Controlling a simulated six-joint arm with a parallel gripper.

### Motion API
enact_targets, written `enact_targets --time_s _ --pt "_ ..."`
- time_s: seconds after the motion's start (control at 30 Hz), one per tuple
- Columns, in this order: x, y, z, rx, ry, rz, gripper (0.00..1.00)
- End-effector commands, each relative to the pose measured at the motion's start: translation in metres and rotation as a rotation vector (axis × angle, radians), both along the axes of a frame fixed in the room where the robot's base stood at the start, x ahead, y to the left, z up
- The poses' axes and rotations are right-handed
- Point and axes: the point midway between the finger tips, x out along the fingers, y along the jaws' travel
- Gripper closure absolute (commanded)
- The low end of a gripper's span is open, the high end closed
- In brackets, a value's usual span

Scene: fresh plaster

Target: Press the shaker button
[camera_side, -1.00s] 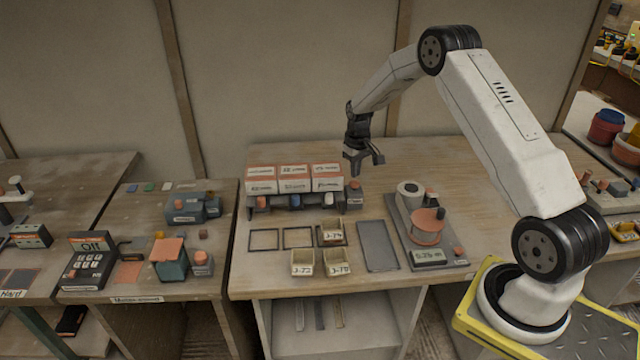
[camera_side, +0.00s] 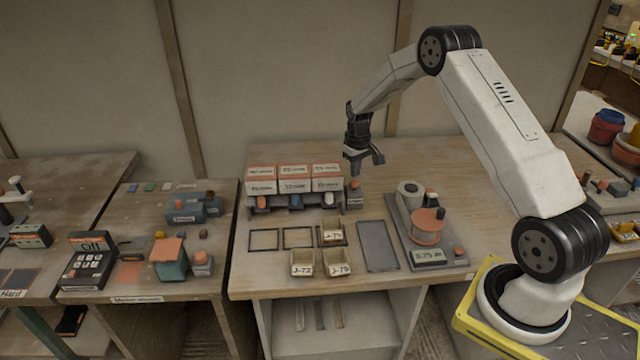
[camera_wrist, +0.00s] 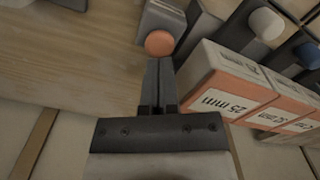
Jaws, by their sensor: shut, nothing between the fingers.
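An orange round button (camera_wrist: 159,43) tops a small grey block in the wrist view. In the side view this orange-topped block (camera_side: 354,186) stands at the right end of the rack of boxes. No shaker label is readable, so I cannot tell for sure that this is the shaker button. My gripper (camera_wrist: 158,64) is shut and empty, with its fingertips overlapping the near edge of the button in the wrist view. In the side view my gripper (camera_side: 358,170) hangs just above the block; contact cannot be told.
Three orange-and-white boxes (camera_side: 293,179) stand left of my gripper; one (camera_wrist: 226,98) reads 25 mm. A device with an orange disc (camera_side: 427,227) and small orange button (camera_side: 458,251) stands right. Small labelled bins (camera_side: 303,263) and a grey plate (camera_side: 377,246) lie in front.

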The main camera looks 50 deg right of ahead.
Motion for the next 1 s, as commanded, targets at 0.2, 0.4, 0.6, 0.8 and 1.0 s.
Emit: enact_targets --time_s 0.2,0.4,0.6,0.8,1.0 --pt "0.000 0.000 0.000 0.000 0.000 0.000 1.00" --pt "0.000 0.000 0.000 0.000 0.000 0.000 1.00" --pt "0.000 0.000 -0.004 0.000 0.001 0.000 1.00" --pt "0.000 0.000 -0.009 0.000 0.000 0.000 1.00" --pt "0.000 0.000 -0.014 0.000 0.000 0.000 1.00"
